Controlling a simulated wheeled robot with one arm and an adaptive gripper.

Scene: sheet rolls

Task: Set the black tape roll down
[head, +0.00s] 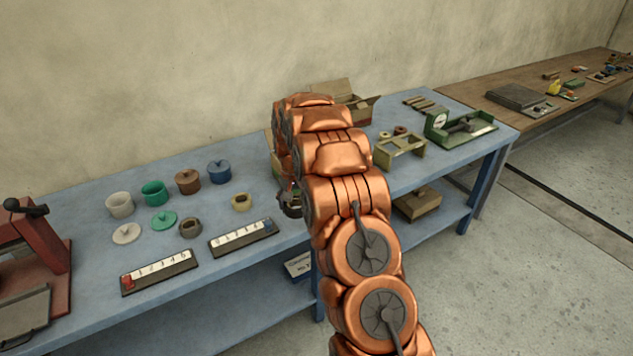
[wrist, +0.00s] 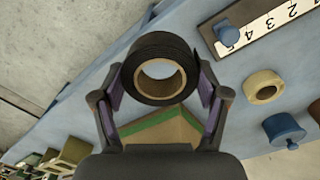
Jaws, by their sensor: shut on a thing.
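The black tape roll (wrist: 160,70) with a tan core is between the two fingers of my gripper (wrist: 157,88) in the wrist view. The fingers are shut on its outer sides and its hole faces the camera. Blue bench top shows around it; I cannot tell whether it touches the bench. In the head view my arm hides most of the gripper, and only a small dark part shows beside the arm above the blue bench (head: 90,200).
A tan roll (wrist: 263,87), a blue lidded pot (wrist: 283,128) and a numbered strip (wrist: 280,22) lie right of the held roll. A green-striped tan box (wrist: 165,133) shows below it. Several pots and a second numbered strip (head: 160,271) stand farther left in the head view.

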